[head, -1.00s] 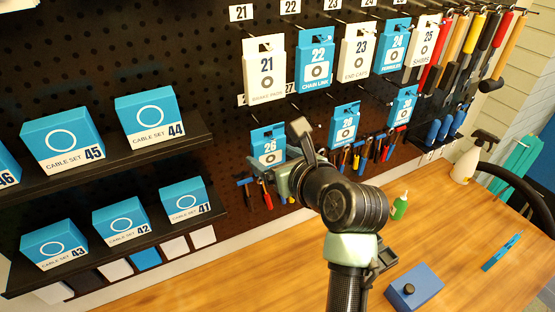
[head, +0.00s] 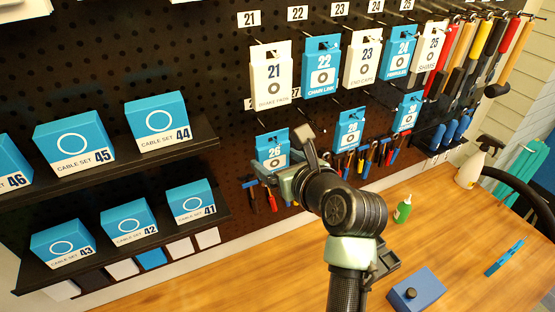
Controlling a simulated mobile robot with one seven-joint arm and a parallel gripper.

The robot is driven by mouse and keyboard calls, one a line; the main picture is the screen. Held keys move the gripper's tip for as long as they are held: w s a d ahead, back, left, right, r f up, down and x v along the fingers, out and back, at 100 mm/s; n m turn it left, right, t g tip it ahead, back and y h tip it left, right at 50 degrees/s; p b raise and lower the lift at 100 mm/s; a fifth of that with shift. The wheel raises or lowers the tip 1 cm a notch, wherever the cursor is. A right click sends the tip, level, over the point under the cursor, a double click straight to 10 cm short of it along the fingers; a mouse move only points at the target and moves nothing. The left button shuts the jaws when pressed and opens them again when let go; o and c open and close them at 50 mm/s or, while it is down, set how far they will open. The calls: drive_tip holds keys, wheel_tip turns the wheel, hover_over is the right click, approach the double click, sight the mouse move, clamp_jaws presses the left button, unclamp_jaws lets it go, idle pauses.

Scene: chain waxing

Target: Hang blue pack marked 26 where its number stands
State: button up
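The blue pack marked 26 (head: 272,146) is upright in the head view, at the left of the lower row on the pegboard. Its top is close to a hook tip (head: 261,122); I cannot tell whether the hook passes through its hole. My gripper (head: 263,174) is at the pack's lower edge and overlaps it in the picture. My wrist hides part of the fingers, so I cannot tell whether they grip the pack. The number label behind the pack is mostly hidden by the white pack 21 (head: 270,88).
Above hang the blue pack 22 (head: 321,66) and white pack 23 (head: 362,60). Two blue packs (head: 349,128) hang further right. Shelves with cable boxes (head: 158,121) stand left. Tools hang behind.

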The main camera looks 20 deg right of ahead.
drive_tip(key=shift+o, duration=0.8)
drive_tip(key=b+v, duration=0.4)
drive_tip(key=v, duration=0.9)
drive_tip(key=w+a+r+n+t+h+b, duration=0.25)
drive_tip(key=a+r+n+t+b, duration=0.35)
drive_tip(key=r+n, duration=0.7)
drive_tip(key=s+a+r+n+t+b, duration=0.4)
drive_tip(key=s+a+r+n+t, duration=0.4)
drive_tip(key=n, duration=1.2)
drive_tip(key=shift+s+r+n, duration=0.35)
drive_tip(key=shift+s+n, duration=0.05)
drive_tip(key=shift+s, duration=0.05)
drive_tip(key=shift+a, duration=0.15)
drive_tip(key=shift+c, duration=0.2)
